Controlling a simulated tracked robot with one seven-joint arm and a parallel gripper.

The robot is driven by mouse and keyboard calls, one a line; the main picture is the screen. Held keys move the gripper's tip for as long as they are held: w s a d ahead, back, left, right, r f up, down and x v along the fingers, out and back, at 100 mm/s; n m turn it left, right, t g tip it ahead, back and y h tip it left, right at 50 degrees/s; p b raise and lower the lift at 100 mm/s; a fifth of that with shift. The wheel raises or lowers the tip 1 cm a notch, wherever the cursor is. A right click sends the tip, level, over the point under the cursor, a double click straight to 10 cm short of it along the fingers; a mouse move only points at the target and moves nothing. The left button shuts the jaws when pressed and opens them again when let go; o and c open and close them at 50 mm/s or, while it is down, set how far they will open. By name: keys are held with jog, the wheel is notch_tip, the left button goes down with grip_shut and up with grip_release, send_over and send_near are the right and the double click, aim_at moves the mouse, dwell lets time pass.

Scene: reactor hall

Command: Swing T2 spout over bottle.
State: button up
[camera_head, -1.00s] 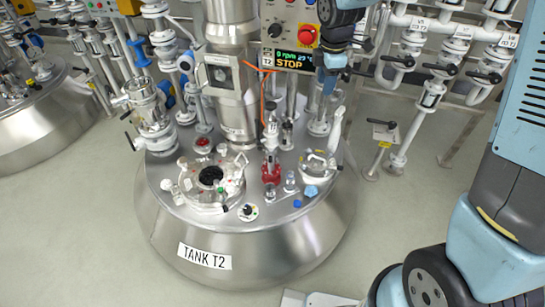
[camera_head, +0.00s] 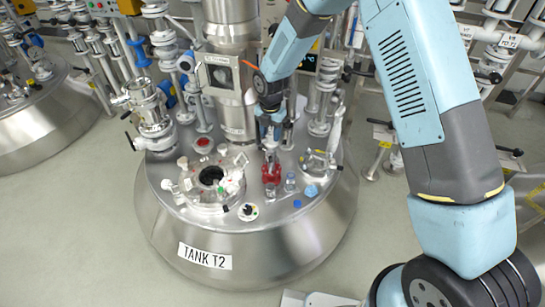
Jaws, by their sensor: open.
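Tank T2 (camera_head: 205,257) stands in the middle, labelled on its front. On its lid is a slim upright fitting with a red base (camera_head: 271,174); this may carry the spout, but I cannot make out the spout itself. A small clear bottle (camera_head: 290,184) stands on the lid just right of the red base. My gripper (camera_head: 270,135) points down at the top of the upright fitting and is open. It covers the upper part of the fitting, and I cannot tell whether it touches it.
An open round port (camera_head: 211,176) with small items around it lies left of the red base. A blue cap (camera_head: 297,204) and a black-and-white dial (camera_head: 248,211) lie in front. The steel column (camera_head: 233,100) rises close behind left. A clamped port (camera_head: 318,160) is at right.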

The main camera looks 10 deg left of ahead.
aim_at(270, 157)
notch_tip(270, 157, down, 12)
jog(key=shift+f, duration=0.25)
dwell(0.4)
grip_shut()
dwell(0.4)
